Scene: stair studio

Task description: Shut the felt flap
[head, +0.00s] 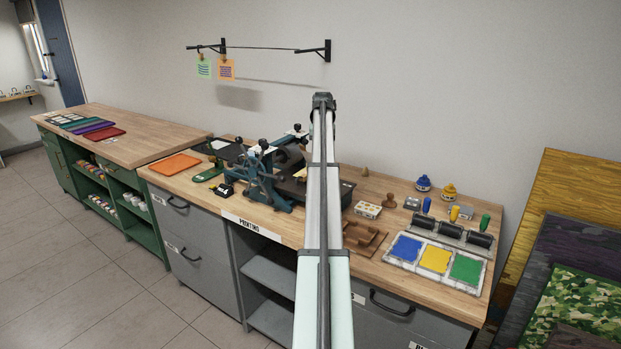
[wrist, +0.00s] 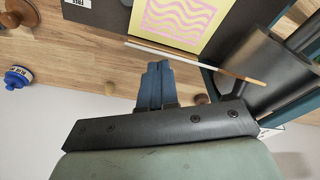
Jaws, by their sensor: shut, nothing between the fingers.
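The teal printing press (head: 262,183) stands on the wood-topped counter, partly hidden by my arm. In the wrist view, a yellow sheet with pink wavy lines (wrist: 182,22) lies on a dark flat bed (wrist: 107,14). A curved grey sheet (wrist: 247,72), perhaps the felt flap, rises at the right by the press roller. A thin pale rod or edge (wrist: 190,60) runs along its near side. My gripper (head: 322,98) is raised above the press area in the head view. In the wrist view its blue fingers (wrist: 158,66) are together and empty, apart from the sheet and rod.
An orange slab (head: 174,164) lies left of the press. A wall rail (head: 262,48) holds two clipped prints.

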